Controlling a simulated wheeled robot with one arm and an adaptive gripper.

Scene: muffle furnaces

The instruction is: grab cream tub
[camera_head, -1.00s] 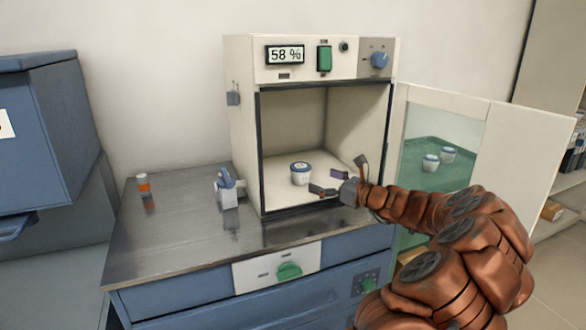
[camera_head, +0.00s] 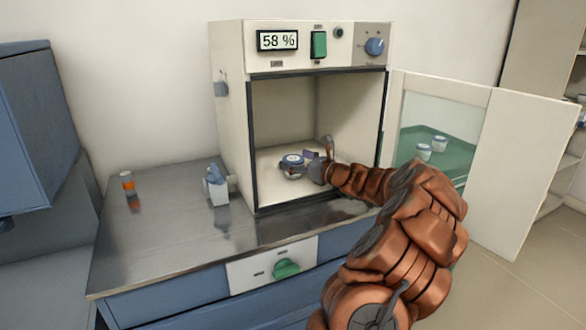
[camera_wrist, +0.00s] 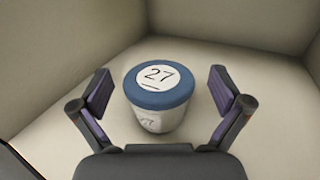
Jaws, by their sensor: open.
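The cream tub (camera_head: 291,160) stands upright on the floor of the open furnace chamber. In the wrist view the cream tub (camera_wrist: 157,97) has a blue lid with a white disc marked 27 and a pale body. My gripper (camera_wrist: 160,95) is open, with one purple-padded finger on each side of the tub. Gaps show between the fingers and the tub. In the head view my gripper (camera_head: 306,163) reaches into the chamber from the right and hides part of the tub.
The furnace (camera_head: 230,120) has its door (camera_head: 520,170) swung open to the right. Two more tubs on a green tray (camera_head: 455,158) show through the door's window. An orange bottle (camera_head: 128,183) and a white-and-blue item (camera_head: 216,188) stand on the metal bench (camera_head: 165,235).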

